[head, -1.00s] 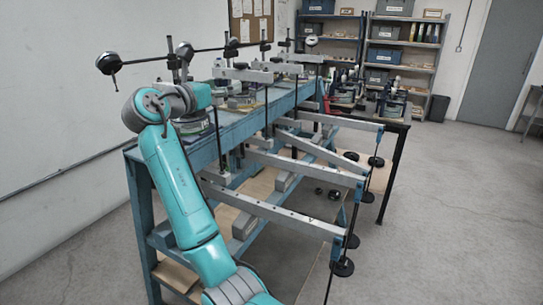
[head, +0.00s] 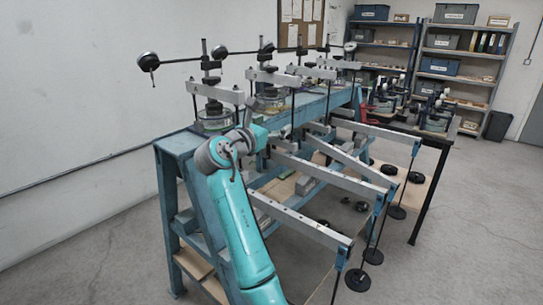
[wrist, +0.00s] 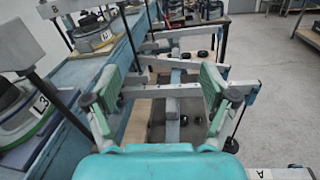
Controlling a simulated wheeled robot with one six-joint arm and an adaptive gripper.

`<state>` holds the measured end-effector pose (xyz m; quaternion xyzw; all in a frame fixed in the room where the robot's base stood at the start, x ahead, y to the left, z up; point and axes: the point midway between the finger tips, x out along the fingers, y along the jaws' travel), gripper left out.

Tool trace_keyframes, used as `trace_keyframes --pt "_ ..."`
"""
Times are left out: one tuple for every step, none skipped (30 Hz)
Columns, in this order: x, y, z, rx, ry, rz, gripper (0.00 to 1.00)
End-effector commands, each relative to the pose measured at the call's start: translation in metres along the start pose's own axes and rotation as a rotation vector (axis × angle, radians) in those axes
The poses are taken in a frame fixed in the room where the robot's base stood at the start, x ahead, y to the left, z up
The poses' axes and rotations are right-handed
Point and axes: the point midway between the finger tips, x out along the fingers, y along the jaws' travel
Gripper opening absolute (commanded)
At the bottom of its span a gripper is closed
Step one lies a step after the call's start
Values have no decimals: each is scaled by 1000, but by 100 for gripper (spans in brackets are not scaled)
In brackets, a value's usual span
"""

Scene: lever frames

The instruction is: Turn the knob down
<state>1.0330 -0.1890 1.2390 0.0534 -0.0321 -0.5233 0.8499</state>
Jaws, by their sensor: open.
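A blue steel bench (head: 175,147) carries a row of grey lever frames. Black round knob-like ends sit on the upper rods, one at the far left (head: 147,61); I cannot tell which part is the task's knob. The nearest frame's top post (head: 213,65) stands upright above a round cell (head: 213,119). My gripper (wrist: 163,101) is open and empty, its green-padded fingers apart over the long lever arms beside the bench. In the head view my wrist hides most of it, in front of the bench edge.
Long grey lever arms (head: 300,221) jut out right of the bench, with hanging rods and black round weights (head: 357,280) below. A round cell marked L3 (wrist: 30,110) stands left in the wrist view. Shelves (head: 456,66) stand behind; the right floor is clear.

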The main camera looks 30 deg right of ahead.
Motion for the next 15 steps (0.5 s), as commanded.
trace_keyframes --pt "-1 -1 -10 8 4 13 84" --pt "-2 -1 -15 16 7 20 84" --pt "-2 -1 -22 25 9 30 84" --pt "-3 -2 -27 31 11 38 84" --pt "-4 -2 -32 39 13 45 84" --pt "-5 -2 -39 48 17 55 84" --pt "-6 -2 -44 55 20 63 84" --pt "-6 -3 -48 64 22 70 84" --pt "-7 -3 -54 72 25 79 84" --pt "-8 -4 -59 79 27 86 84" --pt "-9 -4 -63 86 30 92 84" --pt "-10 -5 -68 93 34 99 84" --pt "-10 -5 -72 99 36 105 84" --pt "-11 -5 -75 104 38 110 84" --pt "-12 -6 -78 111 40 116 84"
